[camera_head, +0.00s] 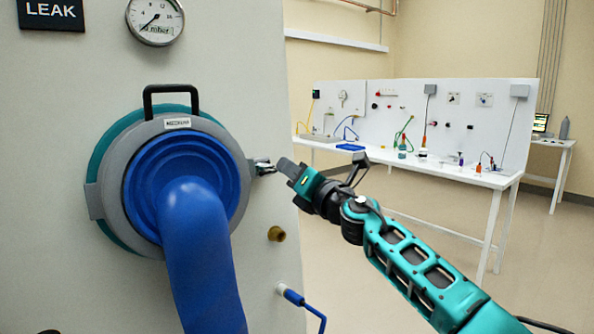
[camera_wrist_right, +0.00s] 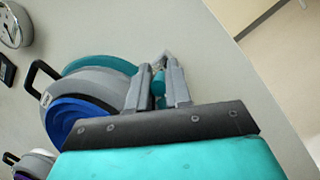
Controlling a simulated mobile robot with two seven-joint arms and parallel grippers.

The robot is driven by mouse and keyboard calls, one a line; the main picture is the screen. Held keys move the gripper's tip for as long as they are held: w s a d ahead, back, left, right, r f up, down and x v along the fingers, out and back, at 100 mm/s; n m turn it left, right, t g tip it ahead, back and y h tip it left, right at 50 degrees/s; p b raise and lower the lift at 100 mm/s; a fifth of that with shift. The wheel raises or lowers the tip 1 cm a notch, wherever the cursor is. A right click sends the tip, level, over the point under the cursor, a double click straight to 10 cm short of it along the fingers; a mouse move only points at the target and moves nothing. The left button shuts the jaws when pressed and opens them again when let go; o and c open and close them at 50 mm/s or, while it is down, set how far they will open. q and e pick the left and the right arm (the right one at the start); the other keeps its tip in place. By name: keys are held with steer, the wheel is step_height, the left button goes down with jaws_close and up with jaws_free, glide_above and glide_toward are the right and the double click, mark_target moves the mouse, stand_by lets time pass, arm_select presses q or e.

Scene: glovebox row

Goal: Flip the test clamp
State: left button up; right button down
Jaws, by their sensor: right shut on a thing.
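The test clamp (camera_head: 263,166) appears as a small metal piece at the right edge of the grey ring (camera_head: 223,137) around the port. My right gripper (camera_head: 279,167) reaches it from the right, with its fingers at the clamp. In the right wrist view, a teal and metal part of the clamp (camera_wrist_right: 158,86) sits between the two grey fingers of my right gripper (camera_wrist_right: 157,70), which is shut on it. The fingers hide part of the clamp, so I cannot tell exactly how its lever is turned. My left gripper is in neither view.
A thick blue glove sleeve (camera_head: 204,260) hangs from the port. A black handle (camera_head: 171,88) tops the ring. A brass fitting (camera_head: 276,234) and a blue hose connector (camera_head: 291,295) stick out below my right gripper. A white workbench (camera_head: 437,170) stands behind; floor between is clear.

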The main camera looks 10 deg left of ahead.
steer(key=shift+a+f, duration=0.1)
stand_by(0.4)
steer(key=c, duration=1.1)
jaws_free()
steer(key=shift+s, duration=0.1)
steer(key=shift+s+d+r+p, duration=0.1)
steer(key=shift+d+r+p, duration=0.1)
steer(key=shift+d+p, duration=0.2)
steer(key=shift+s+d+p, duration=0.2)
steer(key=shift+d+p, duration=0.1)
steer(key=shift+p, duration=0.05)
steer(key=p+v, duration=0.1)
steer(key=v, duration=1)
steer(key=shift+s+f, duration=0.3)
